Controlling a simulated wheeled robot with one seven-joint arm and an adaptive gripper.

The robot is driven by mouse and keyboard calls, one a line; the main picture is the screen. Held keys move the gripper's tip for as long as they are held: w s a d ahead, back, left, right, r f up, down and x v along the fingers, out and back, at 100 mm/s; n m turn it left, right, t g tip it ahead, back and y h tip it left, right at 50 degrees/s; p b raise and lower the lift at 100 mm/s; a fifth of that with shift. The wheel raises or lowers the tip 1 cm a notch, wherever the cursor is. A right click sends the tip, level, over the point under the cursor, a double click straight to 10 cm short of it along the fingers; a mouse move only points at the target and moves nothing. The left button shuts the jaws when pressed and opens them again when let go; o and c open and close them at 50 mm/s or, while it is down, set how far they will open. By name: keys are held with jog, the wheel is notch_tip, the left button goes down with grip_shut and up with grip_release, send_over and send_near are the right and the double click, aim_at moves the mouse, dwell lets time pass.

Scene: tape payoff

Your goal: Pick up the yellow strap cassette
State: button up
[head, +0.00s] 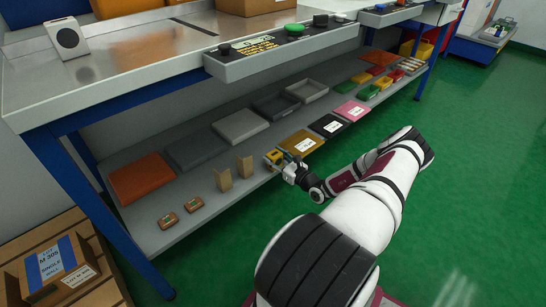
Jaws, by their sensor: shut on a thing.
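The yellow strap cassette (273,155) is a small yellow block at the front edge of the lower shelf, beside the gold mat. My gripper (280,162) reaches in from the right and is shut on it. The gripper's fingers hide part of the cassette. I cannot tell whether the cassette rests on the shelf or is lifted clear of it.
The gold mat (304,141), a black mat (327,126) and a pink mat (351,110) line the lower shelf (196,221). Grey trays (240,125) lie behind, and two tan upright pieces (245,166) stand to the left. The worktop's front panel (270,55) overhangs the shelf. Green floor (470,170) is clear on the right.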

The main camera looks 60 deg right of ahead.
jog(key=shift+s+a, duration=0.1)
jog(key=shift+s, duration=0.3)
jog(key=o, duration=1.4)
jog(key=v, duration=1.2)
